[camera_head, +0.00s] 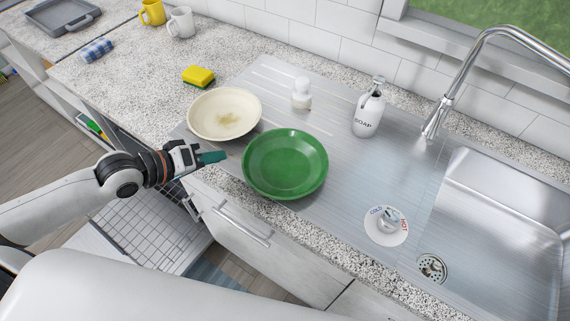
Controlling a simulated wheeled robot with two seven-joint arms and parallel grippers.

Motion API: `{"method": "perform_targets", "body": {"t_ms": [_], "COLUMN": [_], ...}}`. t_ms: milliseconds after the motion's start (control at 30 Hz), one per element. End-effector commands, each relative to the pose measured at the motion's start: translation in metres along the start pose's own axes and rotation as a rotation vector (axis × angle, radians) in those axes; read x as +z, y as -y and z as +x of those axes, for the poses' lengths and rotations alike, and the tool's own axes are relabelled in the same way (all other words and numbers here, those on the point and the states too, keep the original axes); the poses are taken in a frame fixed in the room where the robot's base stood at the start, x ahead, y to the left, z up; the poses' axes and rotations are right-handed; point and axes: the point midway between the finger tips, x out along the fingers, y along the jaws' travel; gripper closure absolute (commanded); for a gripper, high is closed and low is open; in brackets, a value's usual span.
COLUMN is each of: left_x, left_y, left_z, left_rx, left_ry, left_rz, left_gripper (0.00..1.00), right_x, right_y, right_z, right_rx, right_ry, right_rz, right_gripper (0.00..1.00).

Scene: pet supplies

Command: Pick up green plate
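The green plate (285,163) lies on the steel drainboard near the counter's front edge. My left gripper (213,157) comes in from the left and points at the plate. Its tip is a short way left of the plate's rim, apart from it. I see the gripper side-on, so its finger gap does not show. A cream plate (224,114) with a brownish stain lies just behind and left of the green plate. My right gripper is not in view.
A soap bottle (369,107) and a small white bottle (301,94) stand behind the plates. A yellow sponge (198,76) lies at the back left. The tap (446,100) and sink basin (500,235) are on the right.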

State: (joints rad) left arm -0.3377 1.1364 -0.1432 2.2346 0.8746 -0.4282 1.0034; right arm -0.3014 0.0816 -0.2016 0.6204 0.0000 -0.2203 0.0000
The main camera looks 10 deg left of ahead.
Motion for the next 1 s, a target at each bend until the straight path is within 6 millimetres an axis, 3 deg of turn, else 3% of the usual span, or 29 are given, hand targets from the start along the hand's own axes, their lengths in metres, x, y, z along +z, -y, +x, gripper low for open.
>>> {"method": "perform_targets", "body": {"t_ms": [300, 567, 833, 1000], "left_x": [0.001, 0.000, 0.002, 0.000], "left_y": [0.002, 0.001, 0.001, 0.000], "left_z": [0.041, 0.060, 0.097, 0.109], "left_rx": [-0.002, 0.000, -0.002, 0.000], "left_ry": [0.001, -0.002, 0.000, -0.002], "left_rz": [0.001, 0.003, 0.002, 0.005], "left_gripper": [0.86, 0.86, 0.86, 0.86], "right_x": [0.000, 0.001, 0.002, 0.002], "right_y": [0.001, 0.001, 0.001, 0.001], "right_z": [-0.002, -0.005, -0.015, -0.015], "right_rx": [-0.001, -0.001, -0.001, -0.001], "right_ry": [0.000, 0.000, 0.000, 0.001], "right_rz": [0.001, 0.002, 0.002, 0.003], "right_gripper": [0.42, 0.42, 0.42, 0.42]}}
